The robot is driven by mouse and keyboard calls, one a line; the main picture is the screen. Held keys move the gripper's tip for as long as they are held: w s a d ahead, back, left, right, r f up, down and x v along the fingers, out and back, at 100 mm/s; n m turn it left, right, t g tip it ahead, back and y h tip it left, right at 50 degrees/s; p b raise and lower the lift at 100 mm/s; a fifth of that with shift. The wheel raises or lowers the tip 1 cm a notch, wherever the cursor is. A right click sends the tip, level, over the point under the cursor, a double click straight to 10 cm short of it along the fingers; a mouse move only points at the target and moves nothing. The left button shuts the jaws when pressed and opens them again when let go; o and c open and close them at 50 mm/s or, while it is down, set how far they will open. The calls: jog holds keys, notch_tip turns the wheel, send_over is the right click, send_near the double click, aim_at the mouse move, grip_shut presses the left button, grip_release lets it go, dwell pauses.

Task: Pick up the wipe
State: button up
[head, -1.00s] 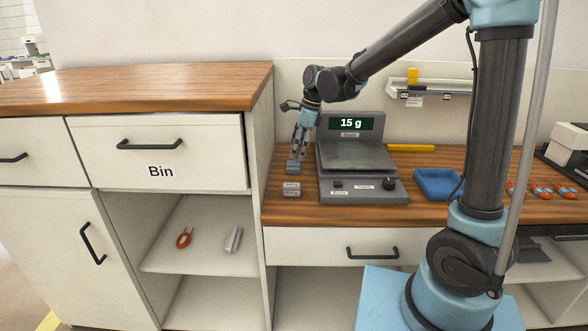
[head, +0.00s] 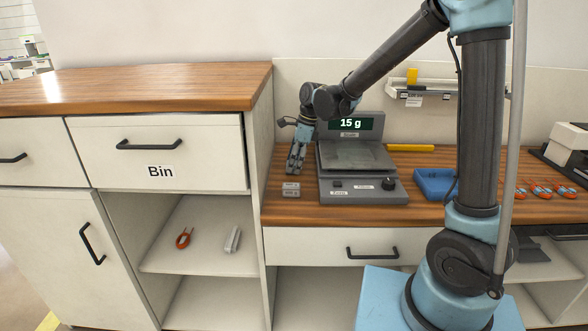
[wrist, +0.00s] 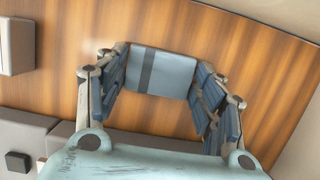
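The item I take to be the wipe (wrist: 165,70) is a light blue-grey rectangle with a darker stripe, at the top middle of the wrist view. It appears to lie on the wooden worktop. My gripper (wrist: 163,68) has its two fingers spread, one at each side of the wipe, very near its edges. Whether they touch it cannot be told. In the head view my gripper (head: 296,170) points down at the worktop, left of the scale. The wipe is hidden or blends with the fingers there.
The grey scale (head: 357,190), reading 15 g, stands close right of my gripper. Small grey boxes (head: 291,189) sit in front of it. The taller wooden-topped cabinet (head: 258,150) rises to the left. A blue tray (head: 435,184) lies farther right.

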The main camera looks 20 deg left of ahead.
aim_at(295, 164)
dwell(0.3)
notch_tip(295, 164, up, 10)
dwell(0.6)
jog(key=shift+o, duration=0.6)
